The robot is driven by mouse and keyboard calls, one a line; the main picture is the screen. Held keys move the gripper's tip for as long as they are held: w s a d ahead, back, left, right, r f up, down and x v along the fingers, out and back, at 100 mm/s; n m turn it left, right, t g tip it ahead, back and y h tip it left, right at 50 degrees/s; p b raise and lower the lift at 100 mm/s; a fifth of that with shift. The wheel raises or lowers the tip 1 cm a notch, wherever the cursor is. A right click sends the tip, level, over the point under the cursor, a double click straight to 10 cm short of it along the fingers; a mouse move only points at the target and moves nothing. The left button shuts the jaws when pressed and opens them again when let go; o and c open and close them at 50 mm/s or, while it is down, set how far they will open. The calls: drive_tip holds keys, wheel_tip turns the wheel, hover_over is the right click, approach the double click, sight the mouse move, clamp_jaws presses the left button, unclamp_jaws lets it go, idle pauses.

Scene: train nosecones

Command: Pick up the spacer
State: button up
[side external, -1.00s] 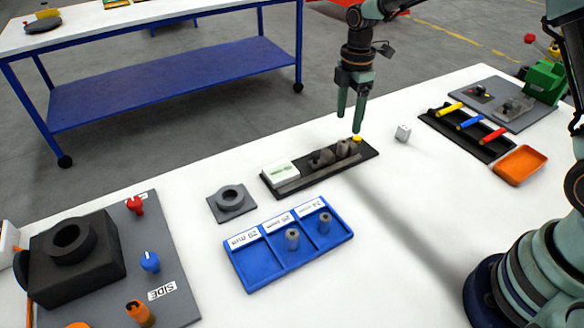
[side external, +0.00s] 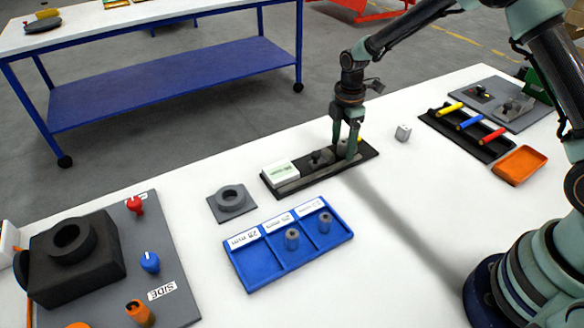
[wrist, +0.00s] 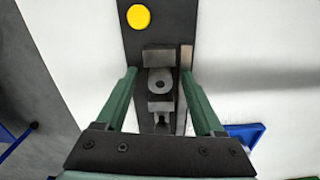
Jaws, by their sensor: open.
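A grey spacer (wrist: 161,74) with a round hole sits in the dark gauge fixture (side external: 297,186), between two grey blocks in the wrist view. My gripper (wrist: 159,76) is open, with one green finger on each side of the spacer and a visible gap on both sides. In the side view my gripper (side external: 345,156) points down at the right part of the fixture, and its fingers largely hide the spacer.
A yellow button (wrist: 138,16) is on the fixture's end. A white readout box (side external: 279,172) is at its other end. A small pale cube (side external: 403,132) stands to the right, and a grey ring block (side external: 231,199) to the left.

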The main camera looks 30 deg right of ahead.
clamp_jaws()
